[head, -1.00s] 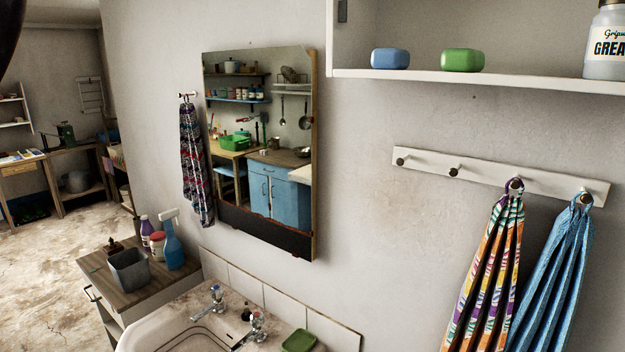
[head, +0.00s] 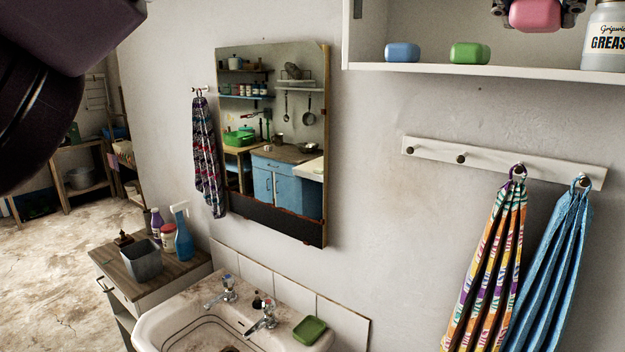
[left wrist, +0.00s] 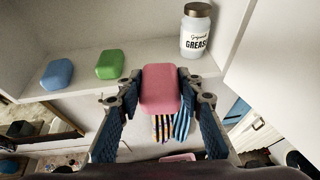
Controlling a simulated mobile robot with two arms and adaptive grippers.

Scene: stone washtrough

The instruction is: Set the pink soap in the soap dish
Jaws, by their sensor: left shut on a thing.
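The pink soap (head: 535,15) is between the fingers of my left gripper (head: 538,8), at the top right of the head view. In the left wrist view the soap (left wrist: 160,90) sits between both blue-padded fingers of my left gripper (left wrist: 159,82), held in the air in front of the shelf. A green, shallow piece that looks like the soap dish (head: 310,330) lies on the sink's back right ledge, well below and left of the gripper. Nothing shows on it. My right gripper is not in view.
The white shelf (head: 450,70) bears a blue soap (head: 402,52), a green soap (head: 469,53) and a grease jar (head: 605,38). Towels (head: 490,270) hang from a peg rail (head: 430,147) below. The sink (head: 165,322) has taps (head: 262,318) left of the dish.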

